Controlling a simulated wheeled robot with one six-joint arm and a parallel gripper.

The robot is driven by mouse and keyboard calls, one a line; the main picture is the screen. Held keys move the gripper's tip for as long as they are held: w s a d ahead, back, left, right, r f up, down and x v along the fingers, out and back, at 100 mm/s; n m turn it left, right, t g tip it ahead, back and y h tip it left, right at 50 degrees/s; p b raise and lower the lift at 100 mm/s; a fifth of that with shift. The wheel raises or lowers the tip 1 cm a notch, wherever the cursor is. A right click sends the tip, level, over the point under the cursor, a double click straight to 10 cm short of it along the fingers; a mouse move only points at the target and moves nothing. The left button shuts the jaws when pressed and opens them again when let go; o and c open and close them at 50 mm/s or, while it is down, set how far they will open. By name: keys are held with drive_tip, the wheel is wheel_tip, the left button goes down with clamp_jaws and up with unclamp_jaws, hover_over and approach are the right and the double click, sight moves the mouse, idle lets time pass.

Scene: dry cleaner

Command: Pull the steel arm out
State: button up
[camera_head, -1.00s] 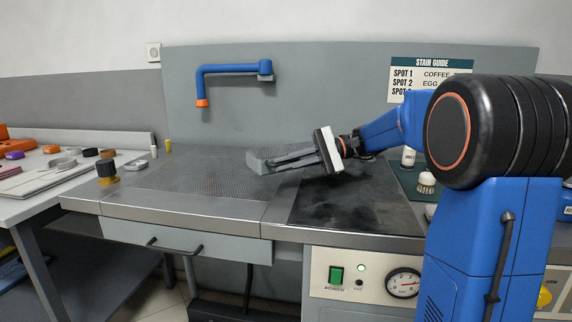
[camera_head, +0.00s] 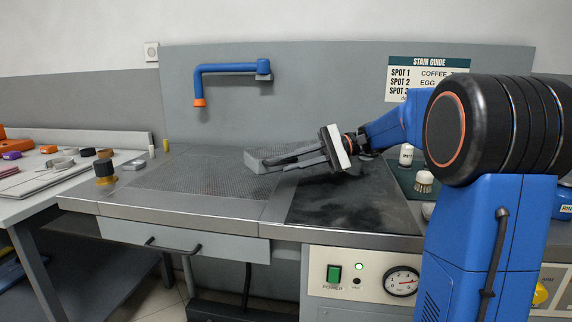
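My gripper (camera_head: 287,161) reaches left from my blue arm, low over the work table, with its two dark fingers pointing left. A grey block-like piece (camera_head: 256,163) shows at the fingertips, above the perforated steel top. I cannot tell whether it is the steel arm or whether the fingers grip it. The gap between the fingers is too small to judge. No other part is clearly recognisable as the steel arm. A blue pipe-like arm (camera_head: 228,68) with an orange tip is mounted on the grey back panel, apart from my gripper.
The table has a perforated left part (camera_head: 190,180) and a dark right part (camera_head: 350,208). A brush (camera_head: 424,182) and white bottle (camera_head: 406,156) stand at the right.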

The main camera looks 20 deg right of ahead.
drive_tip(key=v, duration=1.5)
